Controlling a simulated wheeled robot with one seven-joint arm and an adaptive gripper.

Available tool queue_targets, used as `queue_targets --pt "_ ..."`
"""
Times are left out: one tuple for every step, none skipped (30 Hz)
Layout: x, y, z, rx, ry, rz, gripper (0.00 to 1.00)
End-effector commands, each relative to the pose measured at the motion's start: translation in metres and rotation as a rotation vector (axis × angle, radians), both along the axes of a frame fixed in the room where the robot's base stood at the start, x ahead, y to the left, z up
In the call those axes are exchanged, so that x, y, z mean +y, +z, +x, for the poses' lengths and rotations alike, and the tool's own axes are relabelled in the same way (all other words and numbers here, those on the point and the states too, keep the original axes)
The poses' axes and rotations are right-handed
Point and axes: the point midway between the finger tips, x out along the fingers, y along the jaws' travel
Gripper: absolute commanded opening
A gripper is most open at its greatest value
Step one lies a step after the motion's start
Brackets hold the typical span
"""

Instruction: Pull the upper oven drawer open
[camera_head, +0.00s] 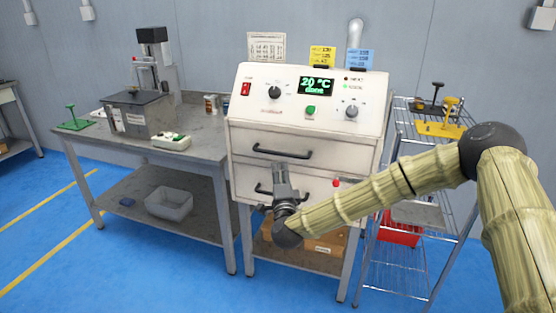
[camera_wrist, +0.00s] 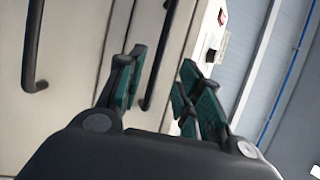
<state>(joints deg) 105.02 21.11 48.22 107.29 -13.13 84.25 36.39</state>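The oven (camera_head: 310,100) is a cream cabinet with two drawers. The upper drawer (camera_head: 335,150) has a dark bar handle (camera_head: 290,154) and looks shut. The lower drawer has a similar handle (camera_head: 262,190), partly hidden by my gripper. My gripper (camera_head: 280,166) is open and points at the oven front, just below the upper handle in the head view. In the wrist view, the upper handle (camera_wrist: 158,62) shows in the gap between the open fingers (camera_wrist: 166,68); I cannot tell whether they touch it. The lower handle (camera_wrist: 31,55) lies at the left there.
A grey workbench (camera_head: 200,145) with a device stands left of the oven. A wire shelf rack (camera_head: 400,285) with a red bin (camera_head: 402,236) stands at the right, behind my arm. The blue floor (camera_head: 150,270) in front is clear.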

Motion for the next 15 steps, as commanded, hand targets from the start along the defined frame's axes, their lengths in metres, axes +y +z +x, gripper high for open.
queue_targets --pt "0.0 0.003 0.004 -0.005 -0.003 0.005 0.35" --pt "-0.001 0.004 0.006 -0.006 -0.004 0.005 0.35" --pt "0.0 0.004 0.009 -0.006 -0.005 0.005 0.35" --pt "0.0 0.005 0.012 -0.006 -0.004 0.004 0.35" --pt "0.001 0.005 0.016 -0.006 -0.004 0.004 0.35" --pt "0.001 0.006 0.021 -0.005 -0.003 0.003 0.35" --pt "0.002 0.007 0.026 -0.006 -0.004 0.003 0.35" --pt "0.002 0.008 0.03 -0.005 -0.003 0.002 0.35" --pt "0.003 0.009 0.037 -0.005 -0.003 0.002 0.35" --pt "0.003 0.009 0.042 -0.005 -0.003 0.002 0.35" --pt "0.003 0.01 0.047 -0.005 -0.003 0.002 0.35" --pt "0.004 0.011 0.053 -0.004 -0.003 0.002 0.35" --pt "0.004 0.012 0.058 -0.004 -0.004 0.001 0.35" --pt "0.005 0.013 0.063 -0.004 -0.004 0.001 0.35" --pt "0.006 0.013 0.069 -0.003 -0.003 0.002 0.35"
